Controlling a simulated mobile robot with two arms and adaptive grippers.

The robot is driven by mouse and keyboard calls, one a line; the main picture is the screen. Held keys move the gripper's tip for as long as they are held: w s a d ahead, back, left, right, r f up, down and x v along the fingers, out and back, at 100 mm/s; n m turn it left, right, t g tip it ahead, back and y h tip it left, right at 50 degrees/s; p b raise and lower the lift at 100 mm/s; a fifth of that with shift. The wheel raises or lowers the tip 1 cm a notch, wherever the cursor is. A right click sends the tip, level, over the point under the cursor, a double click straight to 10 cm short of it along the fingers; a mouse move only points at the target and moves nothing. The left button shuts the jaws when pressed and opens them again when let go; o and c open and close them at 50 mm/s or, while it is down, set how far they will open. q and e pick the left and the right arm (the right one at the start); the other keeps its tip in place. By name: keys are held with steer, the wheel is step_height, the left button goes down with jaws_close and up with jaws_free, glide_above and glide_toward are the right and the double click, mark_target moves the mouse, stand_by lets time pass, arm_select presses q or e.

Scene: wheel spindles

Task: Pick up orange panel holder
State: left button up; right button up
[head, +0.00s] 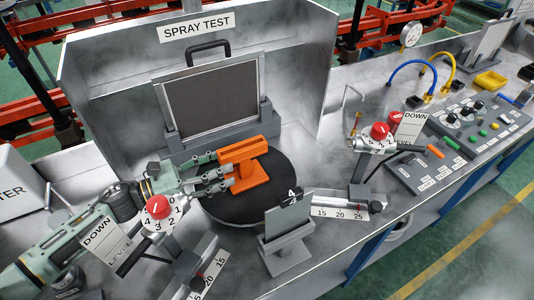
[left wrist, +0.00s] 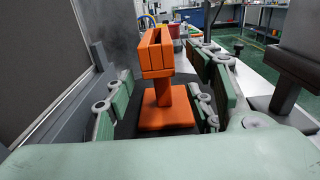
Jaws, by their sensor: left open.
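The orange panel holder (head: 248,165) stands upright on a black round turntable (head: 232,206) in front of the dark panel. It has a slotted top bar, a post and a flat base. My left gripper (head: 231,175) comes in from the left, with its fingers beside the holder's post. In the left wrist view the holder (left wrist: 160,85) stands between the spread green-padded fingers of my left gripper (left wrist: 160,100). The fingers look apart from the post, one set on each side. My right gripper is not in view.
A dark panel (head: 213,98) in a grey frame stands behind the holder, inside the spray test booth (head: 285,60). A grey stand (head: 286,246) marked 4 is in front of the turntable. Red-knob gauges (head: 158,207) stand left and right (head: 380,131). A control box (head: 470,135) is at right.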

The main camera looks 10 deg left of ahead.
mark_target(243, 155)
arm_select(q)
steer(key=shift+d+r, duration=0.25)
steer(key=shift+d, duration=0.05)
steer(key=shift+w+d+r+p, duration=0.15)
steer(key=shift+d+p, duration=0.15)
steer(key=shift+p, duration=0.1)
steer(key=shift+p+x, duration=0.55)
steer(key=shift+x, duration=0.35)
steer(key=p+x, duration=0.2)
steer(key=x, duration=0.1)
steer(key=shift+w+d+r, duration=0.1)
steer(key=shift+w+r, duration=0.05)
steer(key=shift+w, duration=0.25)
steer(key=shift+w+d, duration=0.1)
steer(key=shift+d, duration=0.1)
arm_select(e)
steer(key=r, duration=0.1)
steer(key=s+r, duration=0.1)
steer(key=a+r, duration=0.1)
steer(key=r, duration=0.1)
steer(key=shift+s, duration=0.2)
arm_select(q)
jaws_close()
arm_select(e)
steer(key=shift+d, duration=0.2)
